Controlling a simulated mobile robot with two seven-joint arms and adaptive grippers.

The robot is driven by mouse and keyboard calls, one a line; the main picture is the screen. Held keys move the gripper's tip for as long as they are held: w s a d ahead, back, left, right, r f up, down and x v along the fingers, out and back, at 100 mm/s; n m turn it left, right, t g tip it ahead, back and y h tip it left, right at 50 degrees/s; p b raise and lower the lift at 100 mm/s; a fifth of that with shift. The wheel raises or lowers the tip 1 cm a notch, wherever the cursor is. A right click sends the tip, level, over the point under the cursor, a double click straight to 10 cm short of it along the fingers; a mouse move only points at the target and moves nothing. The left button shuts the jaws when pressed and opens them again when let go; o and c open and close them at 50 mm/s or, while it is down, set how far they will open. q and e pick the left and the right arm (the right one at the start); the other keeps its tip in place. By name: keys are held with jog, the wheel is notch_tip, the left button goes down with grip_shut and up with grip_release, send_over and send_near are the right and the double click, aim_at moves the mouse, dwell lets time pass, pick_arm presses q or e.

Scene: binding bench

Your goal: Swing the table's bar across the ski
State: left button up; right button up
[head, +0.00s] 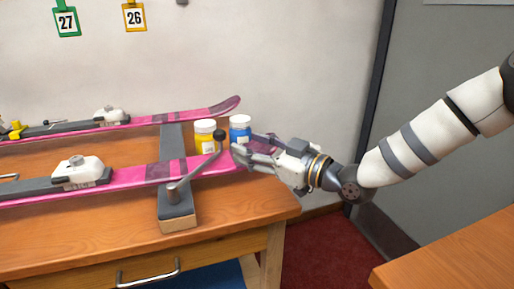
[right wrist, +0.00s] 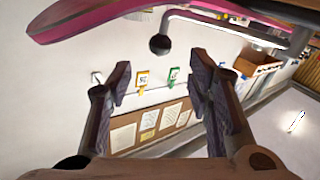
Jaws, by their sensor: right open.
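The bar (head: 196,171) is a thin grey metal rod with a black ball knob (head: 219,135). It rises at a slant from a pivot on the near end of a grey padded rest (head: 178,208). In the head view it passes in front of the near pink ski (head: 135,174); whether it touches the ski I cannot tell. My right gripper (head: 239,150) is open and empty, its fingertips just right of the knob. In the right wrist view the knob (right wrist: 159,44) shows beyond and above the gap between the open fingers (right wrist: 160,85). My left gripper is not in view.
A yellow jar (head: 205,137) and a blue jar (head: 240,128) with white lids stand behind the knob, close to my right gripper. A second pink ski (head: 140,119) lies farther back. The wooden bench (head: 100,235) ends just right of the rest.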

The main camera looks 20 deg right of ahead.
aim_at(222, 137)
jog(key=shift+v, duration=0.95)
jog(key=shift+c, duration=0.5)
